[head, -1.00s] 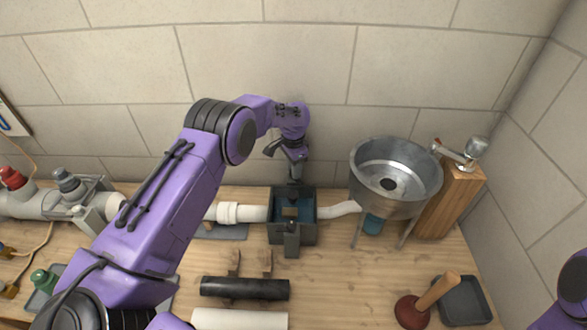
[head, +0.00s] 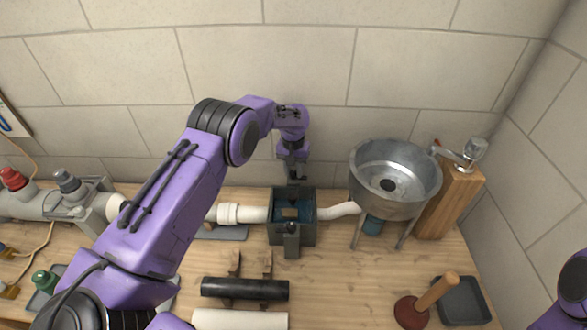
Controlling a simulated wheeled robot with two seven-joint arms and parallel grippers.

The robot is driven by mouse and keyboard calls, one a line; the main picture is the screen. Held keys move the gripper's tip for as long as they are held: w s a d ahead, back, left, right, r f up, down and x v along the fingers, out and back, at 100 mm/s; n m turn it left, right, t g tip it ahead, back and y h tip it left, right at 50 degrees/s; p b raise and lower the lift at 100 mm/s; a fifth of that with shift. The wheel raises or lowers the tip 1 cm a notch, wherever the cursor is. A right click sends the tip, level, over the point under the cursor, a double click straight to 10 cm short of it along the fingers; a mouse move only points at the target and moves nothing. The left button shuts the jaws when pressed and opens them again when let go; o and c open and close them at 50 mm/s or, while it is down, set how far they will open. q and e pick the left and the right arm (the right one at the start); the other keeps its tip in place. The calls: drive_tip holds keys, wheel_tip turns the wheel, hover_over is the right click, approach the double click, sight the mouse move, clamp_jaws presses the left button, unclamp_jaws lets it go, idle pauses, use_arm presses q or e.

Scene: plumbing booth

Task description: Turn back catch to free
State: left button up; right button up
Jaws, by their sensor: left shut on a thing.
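A dark box (head: 309,234) with an open top sits on the bench between white pipes. A dark catch (head: 291,240) stands on its front side. The back catch is hidden or too small to make out behind my left gripper. My left gripper (head: 293,181) points down at the back edge of the box. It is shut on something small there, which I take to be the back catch. My right gripper is out of the picture; only part of that arm shows at the lower right edge.
A metal basin (head: 393,180) on legs stands right of the box, with a wooden block and tap (head: 452,195) beside it. A black cylinder (head: 245,288) lies in front. A plunger (head: 425,300) and a dark tray (head: 464,300) are at lower right.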

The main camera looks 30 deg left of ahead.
sight(293, 172)
use_arm(q)
drive_tip(key=shift+s+d+f+n, duration=0.1)
drive_tip(key=shift+s+f+n, duration=0.1)
drive_tip(key=shift+f+n, duration=0.3)
drive_tip(key=shift+r, duration=0.15)
drive_tip(key=o, duration=1)
drive_tip(key=shift+o, duration=0.3)
drive_tip(key=shift+w, duration=0.15)
drive_tip(key=shift+r, duration=0.1)
drive_tip(key=shift+w+r, duration=0.1)
wheel_tip(293, 172, up, 10)
drive_tip(key=b, duration=0.3)
drive_tip(key=shift+a+r, duration=0.15)
drive_tip(key=shift+a, duration=0.05)
